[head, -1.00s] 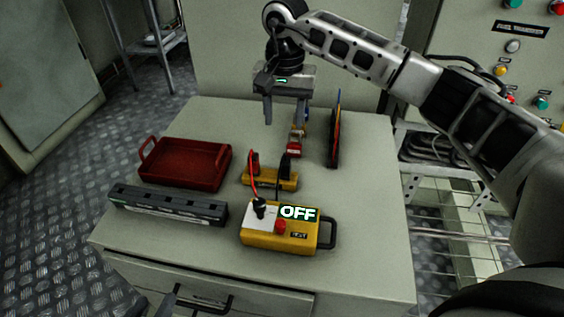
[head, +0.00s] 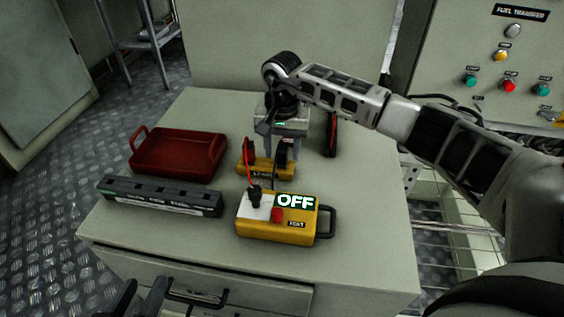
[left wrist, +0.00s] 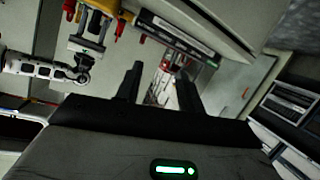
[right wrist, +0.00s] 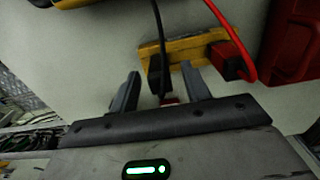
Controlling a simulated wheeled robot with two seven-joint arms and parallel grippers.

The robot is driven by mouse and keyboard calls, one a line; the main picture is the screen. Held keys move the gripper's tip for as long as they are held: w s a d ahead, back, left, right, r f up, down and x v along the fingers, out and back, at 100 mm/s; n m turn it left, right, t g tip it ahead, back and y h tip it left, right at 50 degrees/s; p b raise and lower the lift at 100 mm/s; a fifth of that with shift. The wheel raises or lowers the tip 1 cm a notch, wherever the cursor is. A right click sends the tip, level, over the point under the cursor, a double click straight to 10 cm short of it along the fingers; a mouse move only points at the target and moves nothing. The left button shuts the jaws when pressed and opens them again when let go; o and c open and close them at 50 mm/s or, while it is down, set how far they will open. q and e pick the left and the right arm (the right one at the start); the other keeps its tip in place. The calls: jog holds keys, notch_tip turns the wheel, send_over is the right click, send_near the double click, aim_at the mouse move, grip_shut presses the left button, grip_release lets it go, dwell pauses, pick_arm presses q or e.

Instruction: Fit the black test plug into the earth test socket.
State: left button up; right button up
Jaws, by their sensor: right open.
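The black test plug (head: 281,156) stands in a yellow holder (head: 266,172) beside a red plug (head: 248,155). My right gripper (head: 283,147) is open above the holder. In the right wrist view the black plug (right wrist: 159,72) lies between the open fingers (right wrist: 160,74), nearer the left finger; contact cannot be told. A yellow tester (head: 275,233) reading OFF stands in front, with leads from its top. A long dark socket strip (head: 160,196) lies at left; I cannot tell which opening is the earth test socket. My left gripper (head: 147,283) is open and empty at the cabinet's front edge.
A red tray (head: 178,155) stands behind the strip. An upright red-and-black object (head: 331,135) stands at the back right. Slack red and black leads arch between tester and holder. The cabinet top (head: 365,215) is clear at right.

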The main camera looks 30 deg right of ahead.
notch_tip(320, 180, down, 2)
jog(key=shift+f, duration=0.1)
grip_shut()
pick_arm(q)
jog(key=shift+s+d+r, duration=0.15)
jog(key=shift+r, duration=0.1)
